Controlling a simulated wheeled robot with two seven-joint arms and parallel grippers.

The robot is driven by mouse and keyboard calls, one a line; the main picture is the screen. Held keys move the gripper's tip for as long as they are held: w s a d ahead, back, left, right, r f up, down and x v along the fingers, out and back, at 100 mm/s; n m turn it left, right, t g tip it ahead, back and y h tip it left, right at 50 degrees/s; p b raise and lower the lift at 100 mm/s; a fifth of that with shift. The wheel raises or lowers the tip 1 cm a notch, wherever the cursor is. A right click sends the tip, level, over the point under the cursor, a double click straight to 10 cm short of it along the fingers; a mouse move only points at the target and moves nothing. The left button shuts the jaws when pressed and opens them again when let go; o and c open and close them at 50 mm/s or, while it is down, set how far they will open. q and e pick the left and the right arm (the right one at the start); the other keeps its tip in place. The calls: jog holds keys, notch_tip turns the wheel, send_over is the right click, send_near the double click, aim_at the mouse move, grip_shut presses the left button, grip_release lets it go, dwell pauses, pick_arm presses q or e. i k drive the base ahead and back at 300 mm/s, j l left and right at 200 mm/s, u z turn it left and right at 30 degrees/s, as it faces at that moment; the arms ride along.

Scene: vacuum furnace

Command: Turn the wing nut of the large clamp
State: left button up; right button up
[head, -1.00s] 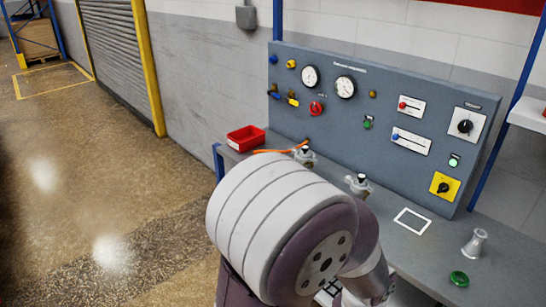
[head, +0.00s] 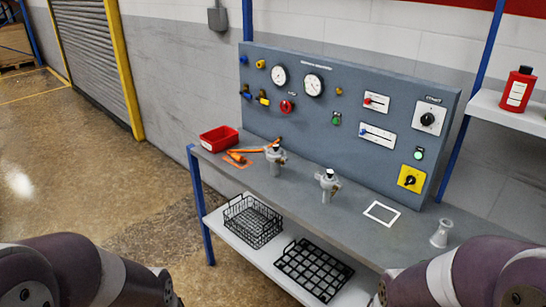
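Two grey metal fittings with clamps stand upright on the bench. One fitting (head: 276,160) is at the left beside an orange tool; the other fitting (head: 327,183) is nearer the bench's middle. My two arms show at the bottom left and bottom right corners, well short of the fittings. Neither gripper's fingers can be seen.
The grey bench (head: 385,238) holds a red bin (head: 219,139), orange tools (head: 236,157), a white square outline (head: 381,213) and a small metal piece (head: 441,234). A gauge panel (head: 350,120) stands behind. Black wire baskets (head: 252,222) sit on the lower shelf.

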aim_at(265, 149)
jog(key=i+u, duration=0.35)
jog(key=i, duration=0.35)
jog(key=i+l, duration=0.2)
jog(key=l, duration=0.15)
jog(key=i+l, duration=0.2)
jog(key=l, duration=0.15)
